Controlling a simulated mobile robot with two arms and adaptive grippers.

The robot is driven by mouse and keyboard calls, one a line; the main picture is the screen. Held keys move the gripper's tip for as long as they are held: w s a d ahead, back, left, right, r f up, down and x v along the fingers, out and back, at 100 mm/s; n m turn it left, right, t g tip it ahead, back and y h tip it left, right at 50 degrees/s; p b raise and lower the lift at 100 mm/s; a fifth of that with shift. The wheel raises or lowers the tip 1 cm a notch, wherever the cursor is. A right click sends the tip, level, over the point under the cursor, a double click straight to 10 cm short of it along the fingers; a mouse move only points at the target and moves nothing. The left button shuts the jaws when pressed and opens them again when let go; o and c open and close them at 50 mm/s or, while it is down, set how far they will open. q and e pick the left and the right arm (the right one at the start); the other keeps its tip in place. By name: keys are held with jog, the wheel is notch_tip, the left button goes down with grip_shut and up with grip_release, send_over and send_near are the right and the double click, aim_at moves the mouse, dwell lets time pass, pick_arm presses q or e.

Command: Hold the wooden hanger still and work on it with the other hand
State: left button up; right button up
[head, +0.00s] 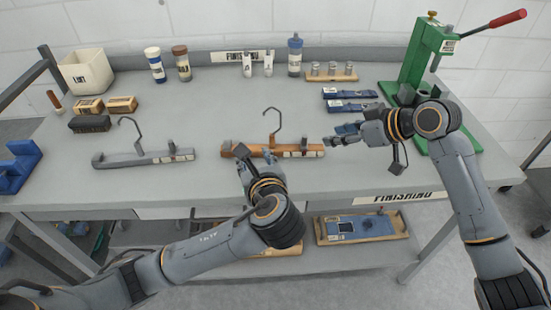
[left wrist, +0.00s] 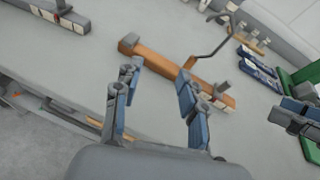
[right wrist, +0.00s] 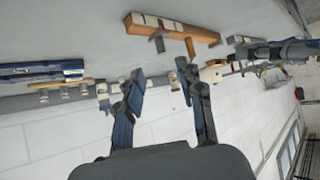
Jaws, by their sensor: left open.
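The wooden hanger (head: 240,150) lies on the grey bench top, its metal hook pointing to the back; a pale label strip and an upright grey piece are on its bar. My left gripper (head: 243,165) is open just in front of the bar's left half. In the left wrist view the bar (left wrist: 160,62) passes beyond the parted fingertips, and I cannot tell if they touch it. My right gripper (head: 336,136) is beside the bar's right end. In the right wrist view its fingers are apart and empty, with the hanger (right wrist: 200,34) beyond them.
A grey hanger (head: 125,160) lies to the left. A green press (head: 420,60) stands at the right. Blue tools (head: 350,94) lie behind my right gripper. Bottles, small boxes and a cream bin (head: 87,75) line the back and left. The bench front between the hangers is clear.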

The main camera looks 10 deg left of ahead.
aim_at(272, 138)
pick_arm(q)
jog(key=d+r+m+t+h, duration=0.1)
jog(key=d+m+h, duration=0.15)
jog(key=d, duration=0.25)
jog(key=shift+m, duration=0.25)
jog(key=x, duration=1.3)
jog(key=shift+w+a+f, duration=0.1)
jog(key=shift+w+a, duration=0.2)
jog(key=shift+a, duration=0.05)
jog(key=shift+c, duration=0.4)
grip_shut()
